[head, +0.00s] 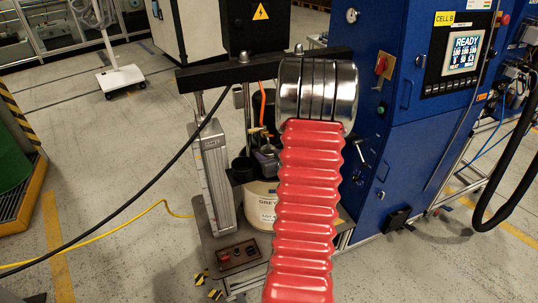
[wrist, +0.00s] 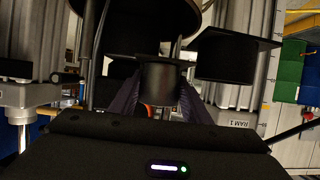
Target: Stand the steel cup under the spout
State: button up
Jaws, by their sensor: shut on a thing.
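In the wrist view my gripper (wrist: 158,92) has its two dark fingers closed on the sides of the steel cup (wrist: 160,76), a short cylinder that looks dark in the shade. The cup's rim faces up and it looks roughly upright. Dark round parts of the pump hang above and behind it. In the head view my red arm covers much of the pump, and I cannot make out the cup there. A small brass-coloured fitting (head: 256,130) shows left of my arm; I cannot tell whether it is the spout. The cup's position relative to the spout is unclear.
A cream drum (head: 262,205) stands on the pump's base between the ram columns (head: 214,175). A black cylinder (wrist: 236,55) is close right of the cup in the wrist view. A blue cabinet (head: 405,130) stands at right; a yellow cable (head: 120,222) crosses the floor.

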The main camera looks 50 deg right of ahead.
jog(key=o, duration=1)
jog(key=shift+o, duration=0.2)
jog(key=shift+s+a+r, duration=0.1)
jog(key=shift+s, duration=0.05)
jog(key=v, duration=1.1)
jog(key=shift+s+a+r, duration=0.15)
jog(key=shift+s+r, duration=0.05)
jog(key=shift+s, duration=0.1)
jog(key=shift+w, duration=0.1)
